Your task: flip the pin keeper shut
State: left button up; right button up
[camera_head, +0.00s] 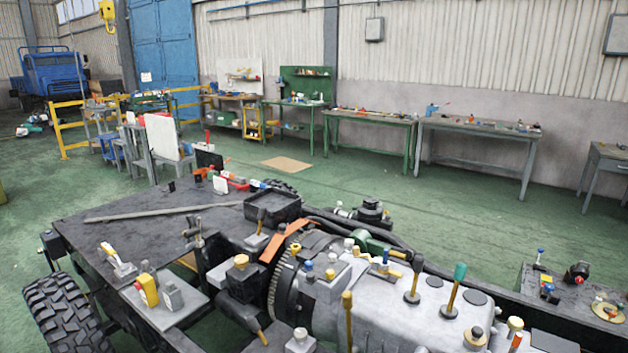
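I cannot tell for certain which part is the pin keeper. A small metal fitting with a yellow upright tab (117,260) sits on the dark deck at the left of the chassis. A yellow block-like part (148,290) stands beside a grey metal block (172,295) on a light plate in front of it. Whether any keeper is open or shut is too small to make out. Neither of my grippers shows in the view.
The chassis carries a grey engine housing (360,300) with several upright levers, including a green-knobbed one (455,290). A black tyre (65,318) stands at the left. A long flat bar (165,211) lies on the deck.

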aim_at(356, 250)
jog(key=i+j, duration=0.15)
jog(key=i, duration=0.25)
jog(key=i+j, duration=0.15)
jog(key=i, duration=0.25)
jog(key=i+j, duration=0.1)
jog(key=i, duration=0.3)
jog(key=z, duration=0.05)
